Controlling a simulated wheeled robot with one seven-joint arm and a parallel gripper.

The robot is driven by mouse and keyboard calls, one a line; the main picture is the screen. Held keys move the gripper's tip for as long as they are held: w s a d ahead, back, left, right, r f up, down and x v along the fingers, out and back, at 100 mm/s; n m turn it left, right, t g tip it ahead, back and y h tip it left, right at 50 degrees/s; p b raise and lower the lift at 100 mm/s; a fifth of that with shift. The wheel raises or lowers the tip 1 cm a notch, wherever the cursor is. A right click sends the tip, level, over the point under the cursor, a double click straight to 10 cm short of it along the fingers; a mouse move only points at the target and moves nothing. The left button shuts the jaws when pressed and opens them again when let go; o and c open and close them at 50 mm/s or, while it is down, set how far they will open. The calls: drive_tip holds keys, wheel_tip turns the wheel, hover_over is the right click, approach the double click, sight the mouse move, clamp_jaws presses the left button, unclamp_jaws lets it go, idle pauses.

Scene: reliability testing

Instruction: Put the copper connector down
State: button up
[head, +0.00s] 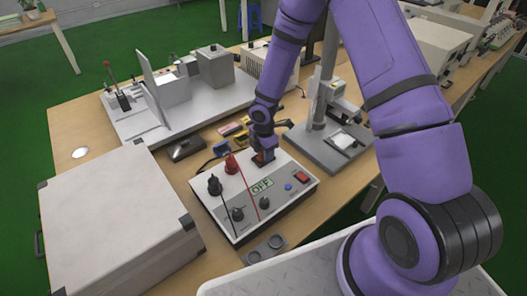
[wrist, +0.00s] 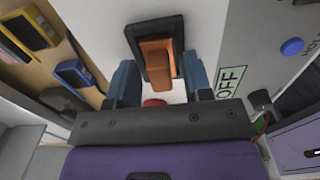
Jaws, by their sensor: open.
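The copper connector (wrist: 156,66) is an orange-brown bar in the wrist view, sitting in a dark square frame on the white top of a control box (head: 228,208). A little of its orange shows below my gripper in the head view. My gripper (wrist: 160,82) is open, with one blue finger on each side of the connector and a gap to each. In the head view my gripper (head: 263,155) is at the box's back edge. The gripper body hides part of the box top in the wrist view.
The box carries a red knob (head: 231,164), black knobs (head: 215,185), an OFF label (head: 262,186) and a red switch (head: 302,177). A large grey case (head: 115,215) stands left. A stand (head: 330,150) is close on the right. Yellow and blue meters (head: 230,129) lie behind.

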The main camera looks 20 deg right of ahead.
wheel_tip(320, 180, up, 12)
drive_tip(key=shift+r, duration=0.25)
idle(0.3)
drive_tip(key=s+d+r+m+t+h, duration=0.15)
drive_tip(key=s+r+m, duration=0.25)
drive_tip(key=r, duration=0.4)
drive_tip(key=s+d+r+m, duration=0.2)
drive_tip(key=s+r+m, duration=0.1)
drive_tip(key=r, duration=0.4)
drive_tip(key=s+d+r+m+t+h, duration=0.15)
drive_tip(key=s+r+m, duration=0.25)
drive_tip(key=r, duration=0.4)
drive_tip(key=s+d+r+m+t+y, duration=0.1)
drive_tip(key=s+r+m, duration=0.4)
drive_tip(key=s, duration=0.4)
drive_tip(key=s+d+r+m+t+y, duration=0.1)
drive_tip(key=s+r+m+y, duration=0.1)
drive_tip(key=s+r+m, duration=0.3)
drive_tip(key=s, duration=0.4)
drive_tip(key=shift+s+m, duration=0.2)
drive_tip(key=shift+m, duration=0.1)
